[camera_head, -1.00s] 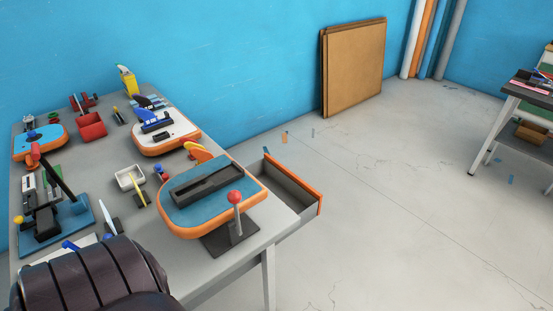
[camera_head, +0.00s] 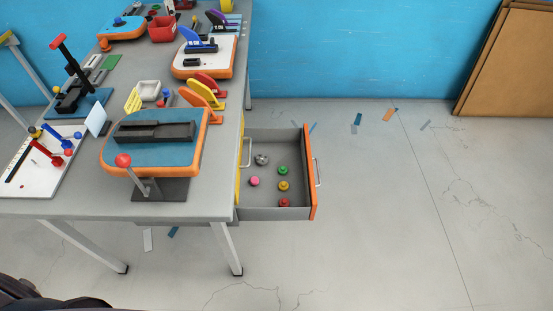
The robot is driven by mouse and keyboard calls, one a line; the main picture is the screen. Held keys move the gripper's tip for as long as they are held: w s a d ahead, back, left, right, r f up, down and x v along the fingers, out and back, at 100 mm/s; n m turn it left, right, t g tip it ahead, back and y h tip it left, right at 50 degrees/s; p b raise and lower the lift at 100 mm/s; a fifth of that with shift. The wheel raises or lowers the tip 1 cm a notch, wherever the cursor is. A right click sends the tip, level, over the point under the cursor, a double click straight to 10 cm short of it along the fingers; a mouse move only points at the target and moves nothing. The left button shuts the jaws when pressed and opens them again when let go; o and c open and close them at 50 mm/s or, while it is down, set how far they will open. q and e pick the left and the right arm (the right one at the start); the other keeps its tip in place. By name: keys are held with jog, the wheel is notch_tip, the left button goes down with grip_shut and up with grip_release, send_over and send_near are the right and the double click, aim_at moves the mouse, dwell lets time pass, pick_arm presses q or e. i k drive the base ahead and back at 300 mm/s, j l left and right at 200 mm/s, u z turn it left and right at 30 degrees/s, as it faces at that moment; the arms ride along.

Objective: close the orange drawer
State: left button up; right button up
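The orange drawer (camera_head: 312,184) is pulled well out of the right side of the grey table. Its orange front faces right and carries a light metal handle (camera_head: 318,172). Inside the grey drawer box lie several small round pieces, among them a pink one (camera_head: 254,181), a green one (camera_head: 283,170) and a red one (camera_head: 285,203). Neither of my grippers shows in the head view. Only a dark part of my body shows at the bottom left corner.
Brown panels (camera_head: 512,65) lean on the blue wall. The floor (camera_head: 390,220) right of the drawer is clear, apart from small tape scraps.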

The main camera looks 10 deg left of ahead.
aim_at(289, 147)
jog(key=i+l+u, duration=0.15)
jog(key=l+u, duration=0.35)
jog(key=l, duration=0.45)
jog(key=l+u, duration=0.45)
jog(key=l, duration=0.45)
jog(key=i+l+u, duration=0.4)
jog(key=i+l, duration=0.3)
